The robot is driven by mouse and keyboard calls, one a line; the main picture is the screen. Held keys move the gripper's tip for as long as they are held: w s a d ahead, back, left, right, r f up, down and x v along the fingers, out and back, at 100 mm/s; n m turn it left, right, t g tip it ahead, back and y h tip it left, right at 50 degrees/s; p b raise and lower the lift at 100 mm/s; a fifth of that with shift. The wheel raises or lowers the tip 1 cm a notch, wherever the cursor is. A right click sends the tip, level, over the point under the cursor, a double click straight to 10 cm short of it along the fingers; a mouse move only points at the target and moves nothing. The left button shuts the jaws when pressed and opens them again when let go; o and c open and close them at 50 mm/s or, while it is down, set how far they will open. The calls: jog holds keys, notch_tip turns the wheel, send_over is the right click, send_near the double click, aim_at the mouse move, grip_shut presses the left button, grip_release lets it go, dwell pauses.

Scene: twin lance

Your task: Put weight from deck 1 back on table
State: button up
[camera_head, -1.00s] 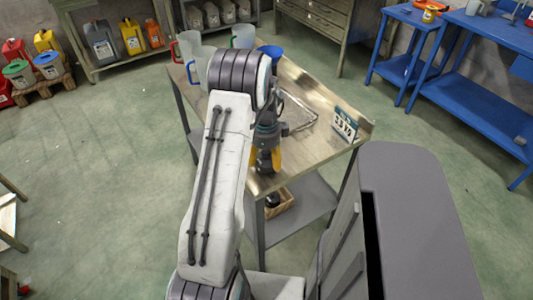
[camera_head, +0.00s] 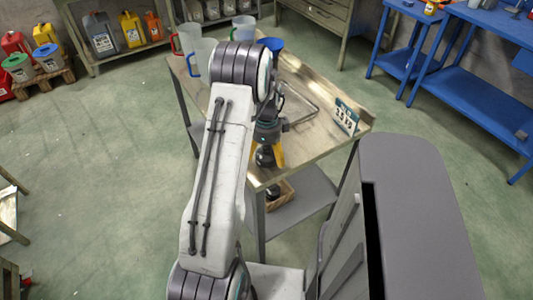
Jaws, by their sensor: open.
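My gripper (camera_head: 270,156) is open, pointing down over the table's near corner; one yellow finger shows clearly. A dark rounded object (camera_head: 264,157) shows right beside that finger. It may be a weight, but I cannot tell whether it stands on the table or touches the fingers. A small sign (camera_head: 345,117) with a weight figure stands at the table's right edge. I cannot make out which surface is deck 1.
Several jugs and a blue funnel-like vessel (camera_head: 271,44) stand at the table's far end. A bent metal rod frame (camera_head: 305,112) lies on the top. A basket (camera_head: 283,192) sits on the lower shelf.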

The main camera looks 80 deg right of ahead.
notch_tip(320, 180, up, 12)
jog(key=shift+p, duration=0.3)
jog(key=shift+r, duration=0.1)
dwell(0.4)
